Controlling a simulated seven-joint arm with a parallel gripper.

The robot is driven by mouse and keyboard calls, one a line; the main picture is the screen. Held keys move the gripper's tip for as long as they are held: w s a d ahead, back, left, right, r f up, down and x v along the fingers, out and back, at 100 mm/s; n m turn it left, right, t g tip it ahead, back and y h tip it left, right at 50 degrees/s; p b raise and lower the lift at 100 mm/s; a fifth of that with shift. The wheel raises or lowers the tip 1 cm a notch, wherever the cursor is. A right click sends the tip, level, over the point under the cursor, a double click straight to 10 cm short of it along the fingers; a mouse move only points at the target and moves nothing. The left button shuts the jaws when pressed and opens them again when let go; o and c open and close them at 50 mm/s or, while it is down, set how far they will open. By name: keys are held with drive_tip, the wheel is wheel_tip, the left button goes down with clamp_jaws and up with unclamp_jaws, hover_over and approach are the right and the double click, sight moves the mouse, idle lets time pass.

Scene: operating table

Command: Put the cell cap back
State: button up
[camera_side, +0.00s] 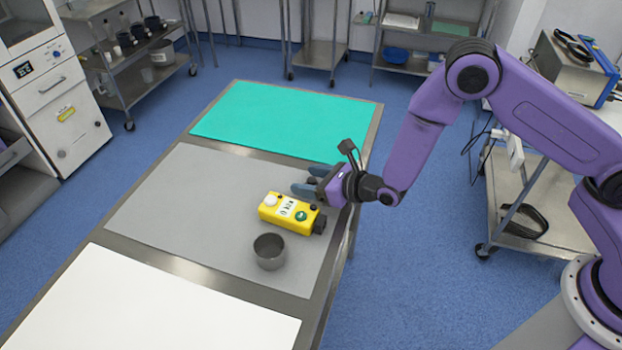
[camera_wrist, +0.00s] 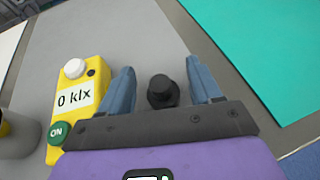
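A yellow light meter (camera_side: 289,211) lies on the grey mat, with a bare white dome (camera_side: 271,200) at one end. In the wrist view the meter (camera_wrist: 92,76) shows "0 klx" and a green ON button (camera_wrist: 60,131); its white dome (camera_wrist: 75,68) is at the far end. A small black cap with a knob (camera_wrist: 161,93) stands between the blue fingers of my gripper (camera_wrist: 162,83). My gripper (camera_side: 306,180) is open, low beside the meter, with a visible gap on each side of the cap. In the side view the fingers partly hide the cap.
A grey metal cup (camera_side: 270,252) stands on the grey mat (camera_side: 190,210) close to the meter. A green mat (camera_side: 285,120) and a white sheet (camera_side: 140,310) cover the table's two ends. The grey mat left of the meter is clear.

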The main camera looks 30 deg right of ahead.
drive_tip(key=shift+r, duration=0.15)
drive_tip(key=v, duration=1.2)
